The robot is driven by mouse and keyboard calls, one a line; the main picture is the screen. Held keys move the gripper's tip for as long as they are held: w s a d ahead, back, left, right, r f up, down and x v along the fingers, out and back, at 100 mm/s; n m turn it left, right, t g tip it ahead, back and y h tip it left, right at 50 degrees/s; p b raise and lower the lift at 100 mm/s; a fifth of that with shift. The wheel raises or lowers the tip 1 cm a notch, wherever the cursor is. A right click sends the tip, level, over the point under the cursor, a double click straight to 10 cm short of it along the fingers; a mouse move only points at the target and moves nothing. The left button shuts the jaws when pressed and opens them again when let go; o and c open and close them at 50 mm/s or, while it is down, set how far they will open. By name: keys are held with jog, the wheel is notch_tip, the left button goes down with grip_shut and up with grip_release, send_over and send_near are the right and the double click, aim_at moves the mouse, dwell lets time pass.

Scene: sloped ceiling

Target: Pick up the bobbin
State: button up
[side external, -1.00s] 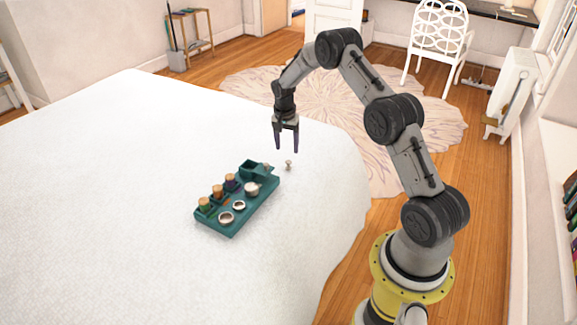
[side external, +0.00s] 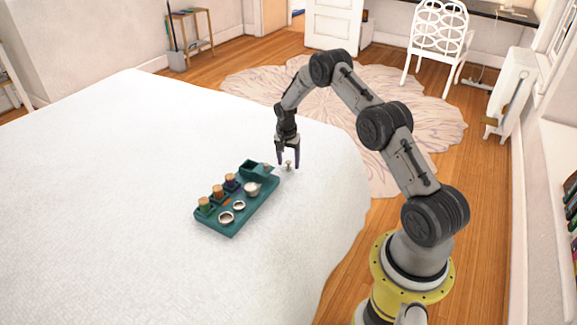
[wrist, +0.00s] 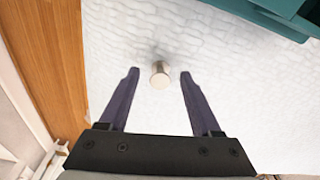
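A small pale bobbin (wrist: 159,75) stands on the white bed cover. In the wrist view it sits between and slightly beyond my two dark purple fingertips. It also shows in the side view (side external: 289,165) as a tiny pale shape just past the corner of the green tray. My gripper (side external: 288,163) points down at the bobbin, with one finger on each side of it. In the wrist view my gripper (wrist: 159,75) is wide open, with a clear gap between each finger and the bobbin. I cannot tell exactly how high the fingertips are above the cover.
A dark green tray (side external: 232,233) with several spools and round metal containers lies left of my gripper; its edge (wrist: 270,18) shows at the top right of the wrist view. The white bed (side external: 110,180) is clear further left. The bed's edge drops to a wooden floor (wrist: 47,60).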

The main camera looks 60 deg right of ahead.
grip_shut()
jog(key=shift+r, duration=0.1)
